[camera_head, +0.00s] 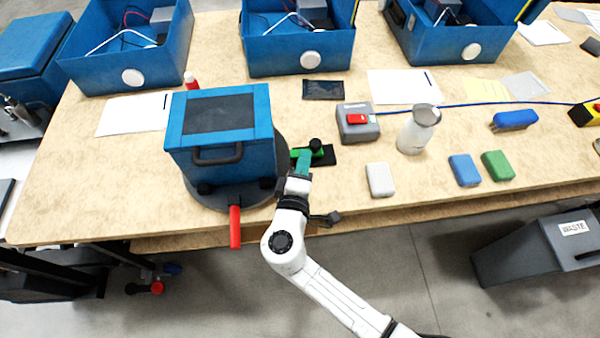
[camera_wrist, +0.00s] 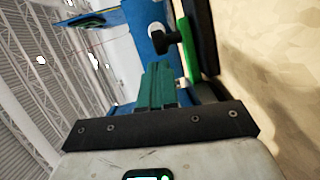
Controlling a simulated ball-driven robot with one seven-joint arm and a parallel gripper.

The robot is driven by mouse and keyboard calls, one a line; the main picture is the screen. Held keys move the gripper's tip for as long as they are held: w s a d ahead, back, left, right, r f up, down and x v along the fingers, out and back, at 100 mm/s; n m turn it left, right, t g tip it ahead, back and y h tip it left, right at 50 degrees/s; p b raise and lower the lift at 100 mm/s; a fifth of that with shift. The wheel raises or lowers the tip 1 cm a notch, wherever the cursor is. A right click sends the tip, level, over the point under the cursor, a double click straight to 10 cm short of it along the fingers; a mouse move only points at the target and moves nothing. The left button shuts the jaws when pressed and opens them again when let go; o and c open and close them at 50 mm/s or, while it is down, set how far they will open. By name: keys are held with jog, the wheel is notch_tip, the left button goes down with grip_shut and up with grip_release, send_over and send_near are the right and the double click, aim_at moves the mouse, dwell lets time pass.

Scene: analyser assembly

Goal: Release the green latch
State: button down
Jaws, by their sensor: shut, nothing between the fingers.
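The green latch (camera_head: 300,152), with a black ball knob (camera_head: 315,144), is at the right side of the blue analyser box (camera_head: 219,140). In the wrist view the latch is a green bar (camera_wrist: 190,50) and the dark knob (camera_wrist: 162,38) stands out towards the fingertips. My gripper (camera_head: 304,157) has teal fingers, shut together with nothing between them. Its tips are close beside the latch and knob. In the wrist view my gripper (camera_wrist: 158,66) points at the knob from just below it; I cannot tell whether they touch.
The box stands on a round grey turntable (camera_head: 228,202) with a red handle (camera_head: 235,228) over the table's front edge. A red-button box (camera_head: 357,122), a white bottle (camera_head: 417,132) and several coloured blocks lie to the right. Open blue housings (camera_head: 300,52) line the back.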

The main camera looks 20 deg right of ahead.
jog(key=shift+x, duration=0.85)
jog(key=d, duration=0.1)
jog(key=s+d+b, duration=0.1)
jog(key=d, duration=0.1)
jog(key=shift+f, duration=0.15)
jog(key=shift+d, duration=0.15)
